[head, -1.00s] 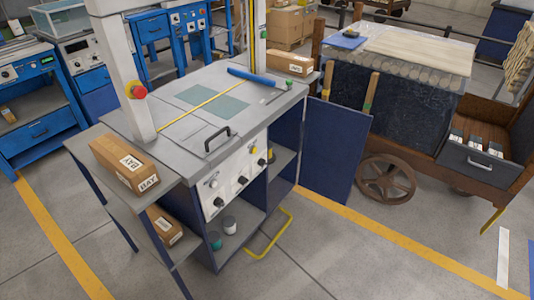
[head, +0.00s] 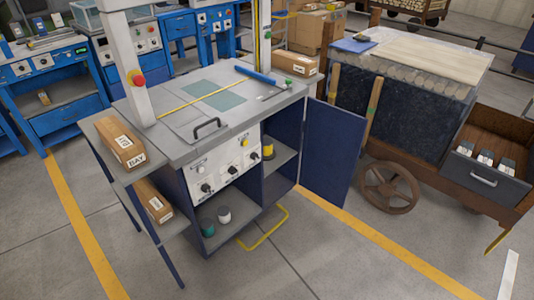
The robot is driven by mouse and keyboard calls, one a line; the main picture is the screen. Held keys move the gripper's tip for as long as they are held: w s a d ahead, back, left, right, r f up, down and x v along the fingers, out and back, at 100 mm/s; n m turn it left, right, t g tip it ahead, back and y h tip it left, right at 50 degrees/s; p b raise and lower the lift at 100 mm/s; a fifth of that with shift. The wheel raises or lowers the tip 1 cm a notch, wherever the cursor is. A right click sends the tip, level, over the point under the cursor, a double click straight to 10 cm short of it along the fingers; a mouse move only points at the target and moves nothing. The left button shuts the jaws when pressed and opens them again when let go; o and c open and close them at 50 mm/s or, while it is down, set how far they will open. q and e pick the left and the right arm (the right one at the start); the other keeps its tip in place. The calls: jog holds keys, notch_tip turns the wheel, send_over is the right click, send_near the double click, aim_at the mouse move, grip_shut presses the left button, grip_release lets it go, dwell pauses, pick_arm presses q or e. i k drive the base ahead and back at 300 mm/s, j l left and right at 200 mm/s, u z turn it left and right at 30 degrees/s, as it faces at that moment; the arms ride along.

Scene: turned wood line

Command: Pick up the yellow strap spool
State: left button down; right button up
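A small yellow spool-like item (head: 268,152) stands on the upper shelf inside the open right-hand bay of the strapping machine's cabinet (head: 228,172). Part of it is hidden behind the control panel's edge. A yellow strap (head: 185,111) runs across the machine's top. A green-topped spool or pot (head: 208,227) and a white-and-dark one (head: 224,214) stand on the lower left shelf. Neither of my grippers shows in the head view.
The blue cabinet door (head: 332,155) stands open to the right. A yellow bar handle (head: 266,230) juts out low in front. Side shelves with cartons (head: 121,143) flank the left. A wooden cart (head: 430,95) stands right. The front floor (head: 330,265) is clear.

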aim_at(268, 152)
jog(key=l, duration=0.1)
jog(key=i+l+u, duration=0.1)
jog(key=i+l, duration=0.3)
jog(key=i+l+u, duration=0.15)
jog(key=i+l, duration=0.3)
jog(key=i+l+u, duration=0.1)
jog(key=i+l, duration=0.25)
jog(key=l, duration=0.2)
jog(key=i+l+u, duration=0.1)
jog(key=i+l, duration=0.3)
jog(key=l, duration=0.15)
